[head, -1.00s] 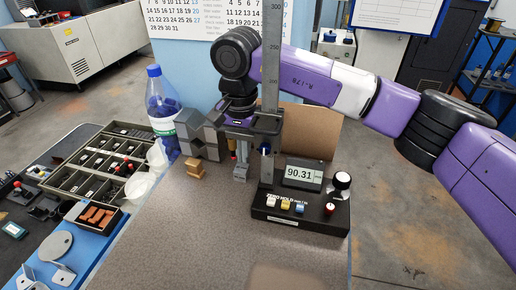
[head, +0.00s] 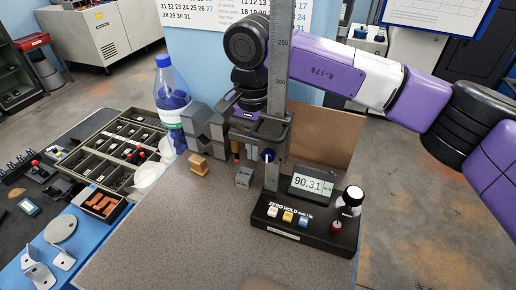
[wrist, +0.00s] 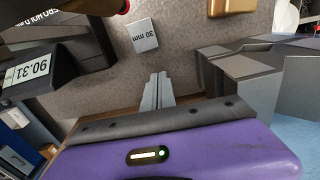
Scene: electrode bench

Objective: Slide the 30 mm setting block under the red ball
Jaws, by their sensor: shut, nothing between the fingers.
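The 30 mm setting block (wrist: 143,33) is a small grey cube with its label facing up. In the head view the block (head: 244,178) sits on the bench left of the height gauge base (head: 305,225). A slim probe with a red lower part (head: 236,152) hangs from the gauge's carriage, behind and slightly left of the block. A red rounded piece (wrist: 122,5), probably the ball, is cut off at the wrist view's top edge. My gripper (wrist: 157,84) is shut and empty, its fingers apart from the block in the picture. In the head view its fingers are hidden behind the carriage.
The gauge column (head: 278,120) stands close right of the block; its display reads 90.31. A brass-coloured block (head: 198,165), grey angular blocks (head: 205,128) and a blue bottle (head: 172,98) stand to the left. The bench front is clear.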

